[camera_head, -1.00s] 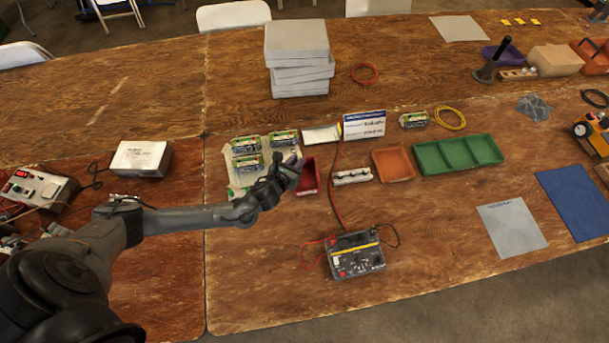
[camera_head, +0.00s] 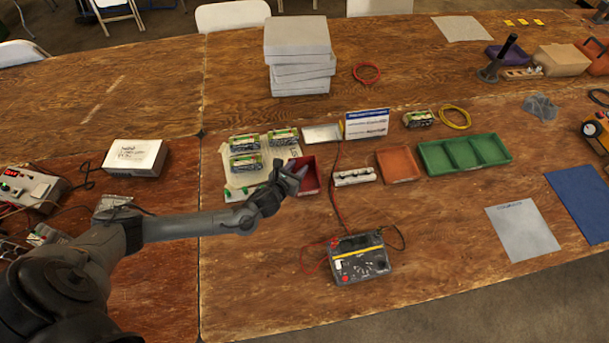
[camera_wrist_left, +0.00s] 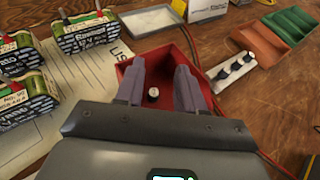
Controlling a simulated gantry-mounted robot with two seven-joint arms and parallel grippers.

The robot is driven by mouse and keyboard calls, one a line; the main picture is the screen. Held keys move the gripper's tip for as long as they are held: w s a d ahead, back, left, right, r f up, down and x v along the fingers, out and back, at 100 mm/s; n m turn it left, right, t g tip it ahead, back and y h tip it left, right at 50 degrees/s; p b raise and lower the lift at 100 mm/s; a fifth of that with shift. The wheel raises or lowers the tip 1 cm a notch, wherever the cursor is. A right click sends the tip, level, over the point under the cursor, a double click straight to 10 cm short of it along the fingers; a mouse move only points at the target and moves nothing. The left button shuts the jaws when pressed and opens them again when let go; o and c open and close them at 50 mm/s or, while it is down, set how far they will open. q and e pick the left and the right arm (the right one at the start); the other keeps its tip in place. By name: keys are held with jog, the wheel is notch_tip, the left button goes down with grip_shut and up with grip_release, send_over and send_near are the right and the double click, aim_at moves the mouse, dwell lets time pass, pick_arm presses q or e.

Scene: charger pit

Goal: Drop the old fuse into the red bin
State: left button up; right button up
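The red bin (camera_head: 311,181) stands on the wooden table just right of my left gripper (camera_head: 297,175); the gripper partly covers it. In the left wrist view the red bin (camera_wrist_left: 163,60) lies beneath the fingers. My left gripper (camera_wrist_left: 160,75) is open, its two grey fingers well apart. A small dark cylinder with a white end, the old fuse (camera_wrist_left: 153,95), shows between the fingers against the red bin floor, touching neither finger. I cannot tell for sure whether it rests on the floor. My right gripper is not in view.
A white fuse strip (camera_head: 354,177), an orange tray (camera_head: 397,165) and a green tray (camera_head: 465,154) stand to the right. A multimeter (camera_head: 358,258) with leads lies in front.

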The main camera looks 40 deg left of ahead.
pick_arm(q)
jog(key=shift+o, duration=0.8)
jog(key=shift+s, duration=0.1)
jog(key=p+v, duration=0.2)
jog(key=v, duration=0.8)
jog(key=shift+s+r, duration=0.2)
jog(key=shift+s, duration=0.1)
